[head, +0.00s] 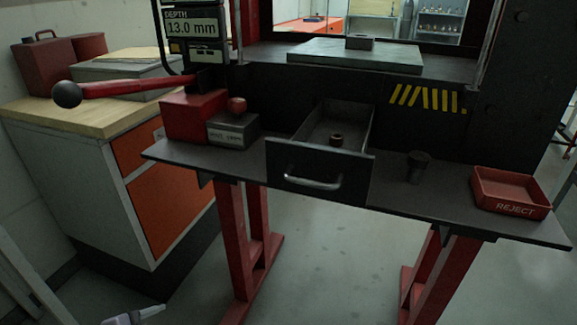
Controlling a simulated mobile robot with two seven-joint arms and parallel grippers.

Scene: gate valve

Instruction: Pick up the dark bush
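A dark, flanged bush (418,166) stands upright on the grey shelf (395,191) of the press, between the open drawer and the red tray. A smaller brownish ring-shaped piece (336,140) lies inside the open drawer (322,177). Part of my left gripper (148,312) shows at the bottom left edge, low over the floor and far from the bush. Its fingers are too cut off to tell whether they are open. My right gripper is out of view.
A red tray marked REJECT (510,192) sits at the shelf's right end. A dark box (233,130) and a red block (193,116) stand left of the drawer. A red lever with a black ball (68,94) sticks out left. The drawer juts forward past the shelf edge.

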